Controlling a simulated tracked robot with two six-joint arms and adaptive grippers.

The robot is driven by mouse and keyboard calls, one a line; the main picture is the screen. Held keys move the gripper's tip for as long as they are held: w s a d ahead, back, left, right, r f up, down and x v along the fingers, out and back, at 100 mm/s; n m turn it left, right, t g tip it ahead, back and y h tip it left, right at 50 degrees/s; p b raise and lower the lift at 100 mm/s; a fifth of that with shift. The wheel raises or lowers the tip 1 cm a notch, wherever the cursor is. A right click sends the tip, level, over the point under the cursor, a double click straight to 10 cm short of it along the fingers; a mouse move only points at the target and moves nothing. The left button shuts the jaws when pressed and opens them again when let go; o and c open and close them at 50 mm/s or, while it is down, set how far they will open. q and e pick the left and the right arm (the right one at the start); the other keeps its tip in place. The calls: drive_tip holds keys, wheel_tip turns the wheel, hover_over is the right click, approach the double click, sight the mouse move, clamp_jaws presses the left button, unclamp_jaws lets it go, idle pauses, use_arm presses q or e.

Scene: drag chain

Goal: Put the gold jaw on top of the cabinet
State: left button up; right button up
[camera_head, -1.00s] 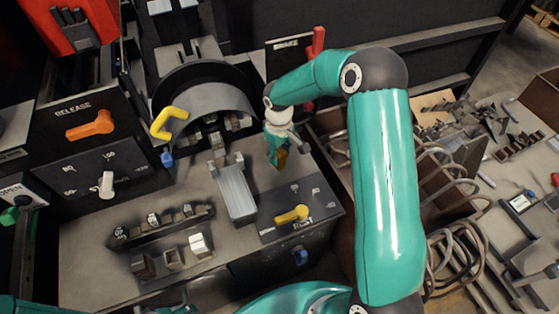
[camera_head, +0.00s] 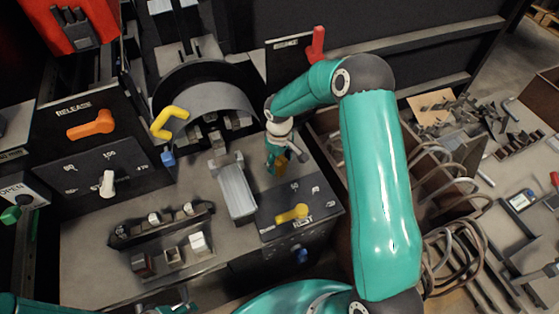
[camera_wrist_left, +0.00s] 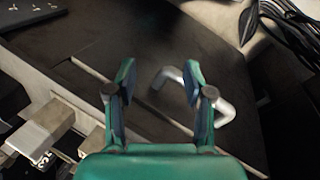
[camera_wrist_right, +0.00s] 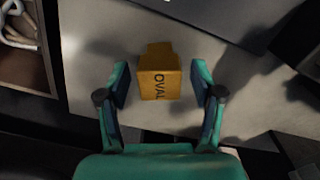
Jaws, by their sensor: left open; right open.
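The gold jaw (camera_wrist_right: 158,78), a small block marked OVAL, is over a light grey top surface (camera_wrist_right: 95,45) in the right wrist view. It lies between the open fingers of my right gripper (camera_head: 275,157), with a gap on each side. In the head view only a small gold patch (camera_head: 281,166) shows beside that gripper, near the right edge of the grey bench top (camera_head: 85,255). Which surface is the cabinet's top I cannot tell. My left gripper (camera_wrist_left: 158,72) is open and empty, above a dark surface with a bent grey rod (camera_wrist_left: 225,108).
A grey slide block (camera_head: 237,190) and a panel with a yellow knob (camera_head: 292,213) are close to my right gripper. A rack of small blocks (camera_head: 160,224) stands at the left. A red lever (camera_head: 317,43) rises behind. Cables and a bin stand at the right.

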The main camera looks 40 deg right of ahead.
sight(279, 160)
use_arm(q)
drive_tip(key=shift+r, duration=0.1)
use_arm(e)
drive_tip(key=shift+r, duration=0.1)
use_arm(q)
drive_tip(key=shift+f+b, duration=0.85)
drive_tip(key=shift+f, duration=0.05)
use_arm(e)
wheel_tip(279, 160, up, 12)
drive_tip(key=shift+w, duration=0.1)
